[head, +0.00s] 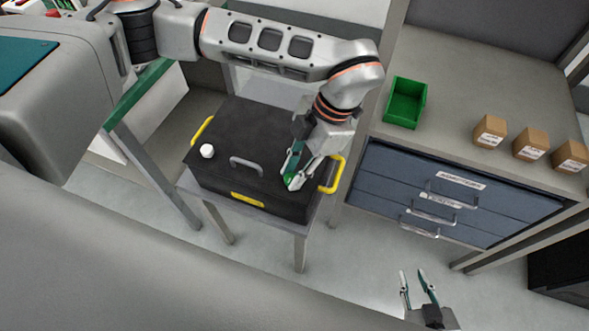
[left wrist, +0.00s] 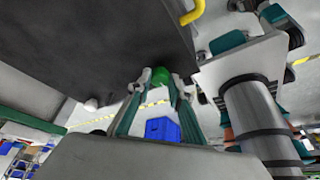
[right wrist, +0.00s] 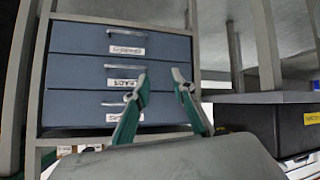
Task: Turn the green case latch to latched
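The black case (head: 240,130) lies flat on a small grey stand, with a grey handle and a white knob (head: 207,151) on it. The green case latch (left wrist: 164,77) shows between my left fingertips in the left wrist view, against the dark case. In the head view my left gripper (head: 297,178) is over the case's right front part and hides most of the latch. Its fingers stand apart on either side of the latch; firm contact is not visible. The latch's angle is unclear. My right gripper (head: 418,278) is open and empty, low in front of the drawers (right wrist: 120,75).
Yellow handles (head: 334,174) stick out at the case's sides, one close to my left gripper. A bench at the right holds a green bin (head: 405,103) and several cardboard boxes (head: 490,131). Blue drawers sit under it. Floor in front is clear.

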